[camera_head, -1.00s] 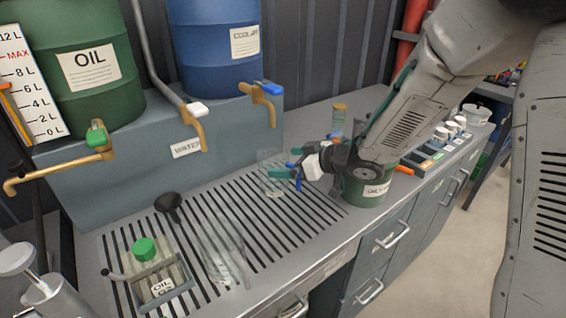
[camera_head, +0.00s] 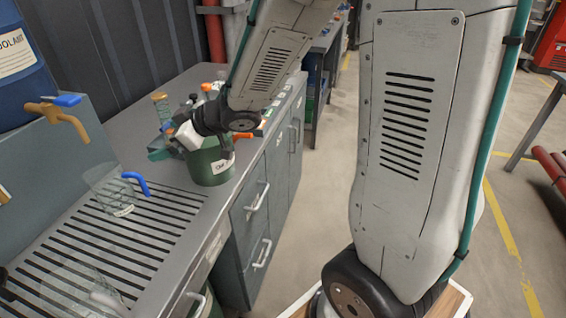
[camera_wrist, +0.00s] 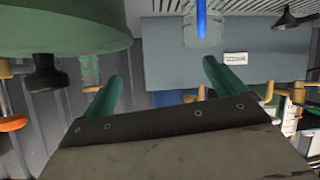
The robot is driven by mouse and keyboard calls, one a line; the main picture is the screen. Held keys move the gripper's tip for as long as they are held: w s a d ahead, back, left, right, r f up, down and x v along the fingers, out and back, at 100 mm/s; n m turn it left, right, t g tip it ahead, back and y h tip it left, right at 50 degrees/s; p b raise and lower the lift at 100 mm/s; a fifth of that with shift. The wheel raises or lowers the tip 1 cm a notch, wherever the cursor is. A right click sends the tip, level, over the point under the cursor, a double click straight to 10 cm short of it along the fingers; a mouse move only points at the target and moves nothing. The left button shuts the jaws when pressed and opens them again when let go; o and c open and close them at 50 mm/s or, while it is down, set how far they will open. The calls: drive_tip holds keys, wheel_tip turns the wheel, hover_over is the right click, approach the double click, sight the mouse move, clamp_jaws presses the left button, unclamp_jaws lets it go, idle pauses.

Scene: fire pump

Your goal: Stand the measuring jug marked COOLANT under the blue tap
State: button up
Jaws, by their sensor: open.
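A clear measuring jug (camera_head: 108,187) with a blue handle stands upright on the slotted grating. Its label is too small to read. The blue tap (camera_head: 62,113) is on the grey ledge; its spout ends above the jug and slightly left in the head view. I cannot tell whether the jug is directly beneath it. My gripper (camera_head: 163,150) is right of the jug, apart from it, beside the green container. In the wrist view my gripper (camera_wrist: 162,82) has its two teal fingers apart with nothing between them. The jug's blue handle (camera_wrist: 202,18) shows beyond the fingers.
A green container (camera_head: 208,165) stands close to my gripper, near the worktop's front edge; it fills the upper left of the wrist view. Another clear jug (camera_head: 75,290) is at the grating's near end. A blue drum (camera_head: 22,70) stands above. Drawer handles (camera_head: 257,197) project from the counter.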

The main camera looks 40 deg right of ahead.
drive_tip(key=d+r+m+h, duration=0.1)
drive_tip(key=d+h, duration=0.1)
drive_tip(key=s+d+r+m+h, duration=0.1)
drive_tip(key=d+r+h, duration=0.1)
drive_tip(key=d, duration=0.1)
drive_tip(key=d+r+m+t+h, duration=0.1)
drive_tip(key=d+h, duration=0.1)
drive_tip(key=d, duration=0.1)
drive_tip(key=shift+s+r+m, duration=0.25)
drive_tip(key=shift+s+m, duration=0.05)
drive_tip(key=s+d+r+m+g+h, duration=0.2)
drive_tip(key=s+d+m+h, duration=0.15)
drive_tip(key=s+d, duration=0.3)
drive_tip(key=s+a+m+g+y, duration=0.1)
drive_tip(key=s+a+g, duration=0.3)
drive_tip(key=s, duration=1.9)
drive_tip(key=m+g, duration=0.1)
drive_tip(key=g, duration=0.2)
drive_tip(key=shift+s+a+f+g+y, duration=0.15)
drive_tip(key=shift+s+f+g+y, duration=0.05)
drive_tip(key=shift+s+g+y, duration=0.2)
drive_tip(key=shift+w+m, duration=0.1)
drive_tip(key=shift+m, duration=0.15)
drive_tip(key=shift+c, duration=0.2)
